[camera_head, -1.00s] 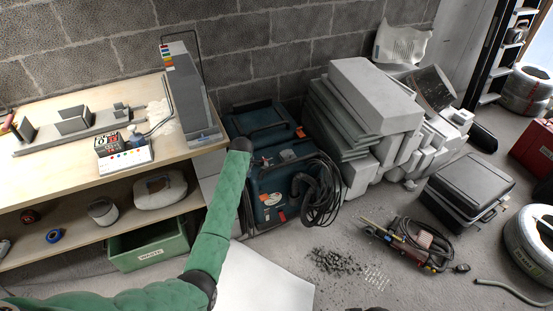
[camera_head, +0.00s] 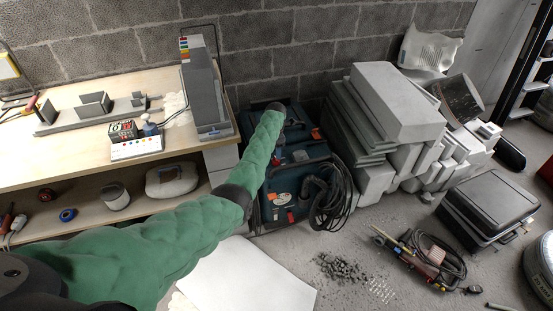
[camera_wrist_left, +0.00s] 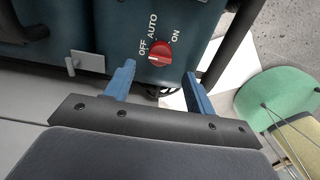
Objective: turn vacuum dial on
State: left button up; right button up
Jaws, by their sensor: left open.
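The vacuum (camera_head: 283,184) is a dark blue machine with black hoses, standing on the floor beside the workbench. In the left wrist view its panel (camera_wrist_left: 205,20) carries a red dial (camera_wrist_left: 160,52) labelled OFF, AUTO and ON. A white mark on the dial's edge sits on the lower left, nearest to OFF. My left gripper (camera_wrist_left: 159,70) is open, its two blue fingers apart just below the dial, with nothing between them. In the head view the left gripper (camera_head: 275,107) is a small dark end above the vacuum's rear. The dial cannot be made out there. My right gripper is not in view.
The workbench (camera_head: 60,153) stands left, with a tall grey unit (camera_head: 205,92) near its edge. Stacked grey blocks (camera_head: 395,100) stand right of the vacuum. A black case (camera_head: 490,205) and tools with coiled cable (camera_head: 430,258) lie on the floor. Rubble (camera_head: 340,268) lies in front.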

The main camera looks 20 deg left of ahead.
aim_at(276, 161)
pick_arm(q)
jog(key=shift+f, duration=3.1)
jog(key=shift+c, duration=0.2)
jog(key=c, duration=0.9)
